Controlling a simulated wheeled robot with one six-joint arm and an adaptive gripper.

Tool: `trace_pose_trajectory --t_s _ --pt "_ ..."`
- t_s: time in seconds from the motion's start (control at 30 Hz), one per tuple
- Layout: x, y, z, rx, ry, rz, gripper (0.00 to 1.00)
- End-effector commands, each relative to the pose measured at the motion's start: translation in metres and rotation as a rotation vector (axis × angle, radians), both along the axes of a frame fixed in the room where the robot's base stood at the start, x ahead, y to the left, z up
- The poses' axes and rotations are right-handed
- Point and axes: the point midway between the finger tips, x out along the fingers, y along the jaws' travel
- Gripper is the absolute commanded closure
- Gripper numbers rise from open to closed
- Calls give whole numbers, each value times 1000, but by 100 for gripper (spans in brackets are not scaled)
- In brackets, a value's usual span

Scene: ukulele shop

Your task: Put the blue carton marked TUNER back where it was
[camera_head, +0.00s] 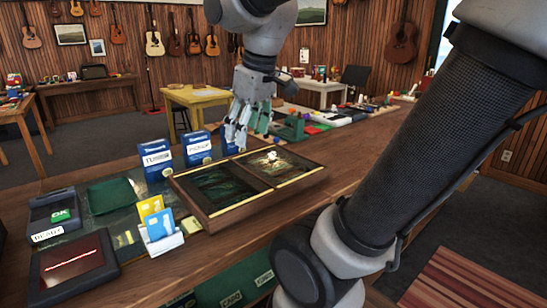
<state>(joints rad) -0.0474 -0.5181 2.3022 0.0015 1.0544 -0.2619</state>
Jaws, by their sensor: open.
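The blue carton marked TUNER (157,161) stands upright on the counter, left of a second blue carton (197,149) whose label looks like PICKUP. A further blue carton (226,140) stands to the right, partly hidden behind my gripper. My gripper (237,142) points down above the far side of the dark wooden tray, right of the TUNER carton and apart from it. Its fingers are open, and I see nothing held between them.
The two-part wooden tray (245,212) lies in front of the cartons. A holder with yellow and blue cards (160,229), a READY device with a green OK key (60,216) and a dark red-screened pad (73,265) stand left.

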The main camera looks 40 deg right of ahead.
Motion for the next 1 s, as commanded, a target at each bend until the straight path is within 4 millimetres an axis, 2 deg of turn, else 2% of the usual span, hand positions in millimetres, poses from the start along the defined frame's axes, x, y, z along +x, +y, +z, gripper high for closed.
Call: trace_pose_trajectory --t_s 0.03,0.1,0.2,0.27,1.0 --pt "-23 -5 -11 20 -21 -73 39" --pt "-45 -9 -26 48 -42 -165 39" --pt "-66 -12 -43 75 -61 -252 39" --pt "-72 -13 -48 84 -67 -282 39" --pt "-74 -13 -51 90 -68 -297 39"
